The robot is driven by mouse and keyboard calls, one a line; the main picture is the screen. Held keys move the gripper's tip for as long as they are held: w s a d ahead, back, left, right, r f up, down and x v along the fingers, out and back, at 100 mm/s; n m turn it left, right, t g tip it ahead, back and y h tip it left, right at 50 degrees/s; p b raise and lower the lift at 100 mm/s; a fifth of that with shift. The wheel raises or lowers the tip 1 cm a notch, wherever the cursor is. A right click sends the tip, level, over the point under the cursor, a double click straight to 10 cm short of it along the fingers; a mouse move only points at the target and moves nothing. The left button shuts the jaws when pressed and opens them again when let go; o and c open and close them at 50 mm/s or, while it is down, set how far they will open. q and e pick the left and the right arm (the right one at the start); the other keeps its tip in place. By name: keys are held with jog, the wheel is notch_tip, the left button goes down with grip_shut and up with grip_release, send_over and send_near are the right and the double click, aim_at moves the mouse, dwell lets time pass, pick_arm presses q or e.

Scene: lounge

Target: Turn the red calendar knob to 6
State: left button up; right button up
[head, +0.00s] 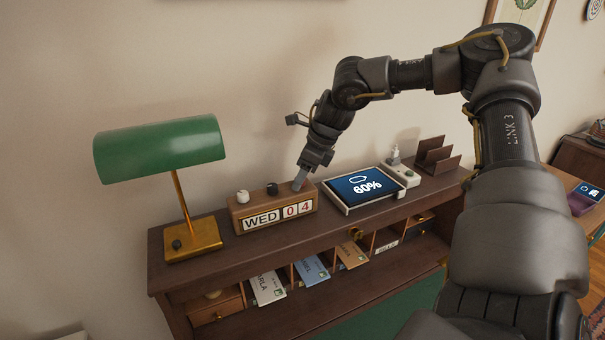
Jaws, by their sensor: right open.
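The wooden calendar block (272,211) stands on the desk's top shelf and reads WED 0 4. A white knob (242,196) and a black knob (272,188) show on its top. My right gripper (299,185) points down at the right end of the block's top, over the 4 digit. It is open. A red knob does not show clearly; the fingers cover that spot, and I cannot tell whether they touch it. My left gripper is not in view.
A green-shaded brass lamp (160,148) stands left of the calendar. A tablet reading 60% (362,187) lies close on its right, then a small white device (402,176) and a brown letter rack (437,158). Envelopes (312,270) fill slots below.

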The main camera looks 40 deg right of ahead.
jog(key=shift+c, duration=0.2)
jog(key=c, duration=1)
jog(key=shift+o, duration=0.2)
jog(key=shift+f+m+b, duration=0.15)
jog(key=shift+m+b, duration=0.15)
jog(key=shift+b, duration=0.4)
jog(key=m+h+b, duration=0.1)
jog(key=m+b, duration=0.1)
jog(key=b, duration=0.1)
jog(key=m+h+b, duration=0.1)
jog(key=m+b, duration=0.1)
jog(key=b, duration=0.1)
jog(key=m+h+b, duration=0.1)
jog(key=m+b, duration=0.2)
jog(key=shift+a+t, duration=0.3)
jog(key=shift+a+m+h+b, duration=0.1)
jog(key=shift+m+h+b, duration=0.7)
jog(key=shift+m+b, duration=1)
jog(key=shift+m+p, duration=0.35)
jog(key=shift+m, duration=0.05)
jog(key=shift+r+g, duration=0.2)
jog(key=shift+g, duration=0.2)
jog(key=o, duration=1)
